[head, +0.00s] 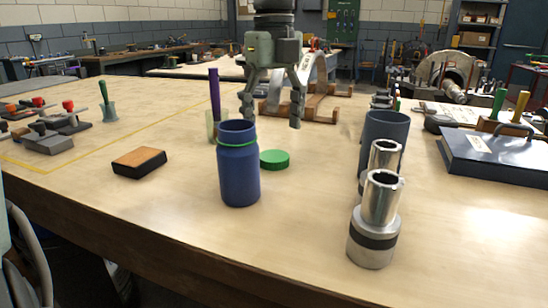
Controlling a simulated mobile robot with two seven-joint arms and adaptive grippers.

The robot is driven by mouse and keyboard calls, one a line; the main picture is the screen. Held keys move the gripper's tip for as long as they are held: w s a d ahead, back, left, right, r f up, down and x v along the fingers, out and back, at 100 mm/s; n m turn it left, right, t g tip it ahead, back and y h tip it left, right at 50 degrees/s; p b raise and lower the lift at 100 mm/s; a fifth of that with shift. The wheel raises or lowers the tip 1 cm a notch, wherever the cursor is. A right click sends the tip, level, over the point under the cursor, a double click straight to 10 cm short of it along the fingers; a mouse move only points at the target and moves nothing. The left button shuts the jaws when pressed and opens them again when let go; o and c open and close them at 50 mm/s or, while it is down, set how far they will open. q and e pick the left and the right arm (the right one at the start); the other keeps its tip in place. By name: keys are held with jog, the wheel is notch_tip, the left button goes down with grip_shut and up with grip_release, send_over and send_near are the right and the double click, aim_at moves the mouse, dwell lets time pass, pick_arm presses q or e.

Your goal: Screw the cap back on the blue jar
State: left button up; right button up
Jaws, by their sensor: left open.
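The blue jar (239,170) stands upright and open on the wooden table, with a green ring around its neck. The green cap (274,159) lies flat on the table just behind and to the right of the jar, apart from it. My left gripper (272,112) points down from the top middle of the view. Its two fingers are spread wide with nothing between them, and they appear above and beyond the cap. My right gripper is not in view.
A black and orange block (140,162) lies left of the jar. Metal sockets (375,220) and a dark blue cup (385,128) stand to the right. A translucent cup with a purple stick (215,95) stands behind the jar. The table front is clear.

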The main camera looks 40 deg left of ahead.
aim_at(274, 155)
pick_arm(q)
jog(key=shift+f, duration=0.35)
notch_tip(274, 155, down, 4)
jog(key=shift+d+f+p, duration=0.1)
jog(key=shift+f+p, duration=0.15)
jog(key=shift+p, duration=0.05)
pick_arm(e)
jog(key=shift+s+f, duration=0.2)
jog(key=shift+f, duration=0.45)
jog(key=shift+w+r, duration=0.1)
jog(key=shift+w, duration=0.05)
pick_arm(q)
jog(key=c, duration=0.8)
